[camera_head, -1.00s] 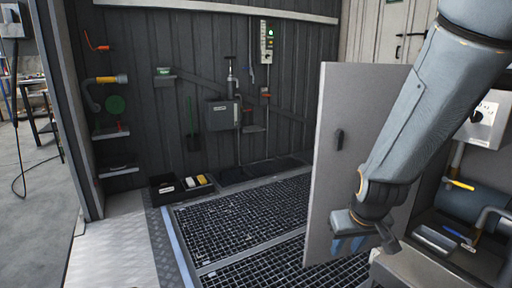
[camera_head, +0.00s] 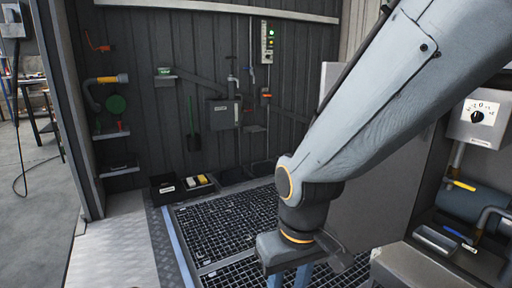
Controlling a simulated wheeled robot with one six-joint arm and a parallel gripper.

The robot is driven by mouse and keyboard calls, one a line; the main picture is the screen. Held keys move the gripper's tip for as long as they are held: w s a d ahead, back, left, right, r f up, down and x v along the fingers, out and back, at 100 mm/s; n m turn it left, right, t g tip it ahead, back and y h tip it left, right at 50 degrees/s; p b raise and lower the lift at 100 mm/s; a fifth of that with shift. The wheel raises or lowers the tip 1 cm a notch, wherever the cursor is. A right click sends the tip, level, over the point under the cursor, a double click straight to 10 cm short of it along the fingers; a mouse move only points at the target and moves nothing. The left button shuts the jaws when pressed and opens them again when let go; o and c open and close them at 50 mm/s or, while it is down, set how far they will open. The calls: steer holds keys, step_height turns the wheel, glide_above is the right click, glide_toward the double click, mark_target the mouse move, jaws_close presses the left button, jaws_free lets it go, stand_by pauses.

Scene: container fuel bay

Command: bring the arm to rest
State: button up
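My arm reaches in from the upper right and points down toward the floor grating. My gripper (camera_head: 290,277) is at the bottom middle, above the grating. Two blue fingers point down with a gap between them, and nothing shows between them. The fingertips are cut off by the lower picture edge. My forearm hides much of the grey panel door (camera_head: 382,200) behind it.
The floor grating (camera_head: 225,222) lies left of my gripper. A black bin (camera_head: 166,190) stands at the back wall. At right are a dial box (camera_head: 477,118), a blue cylinder (camera_head: 466,200) and a grey bench edge (camera_head: 405,265). The metal floor (camera_head: 115,250) at left is clear.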

steer(key=s+a+r+n, duration=0.1)
steer(key=s+a+n, duration=0.1)
steer(key=s+a, duration=0.25)
steer(key=d+r+m+p, duration=0.6)
steer(key=d+r+p, duration=1.2)
steer(key=p, duration=0.7)
step_height(320, 180, up, 4)
steer(key=shift+s+f+g+h, duration=0.15)
steer(key=shift+s+g+h, duration=0.15)
steer(key=shift+g, duration=0.1)
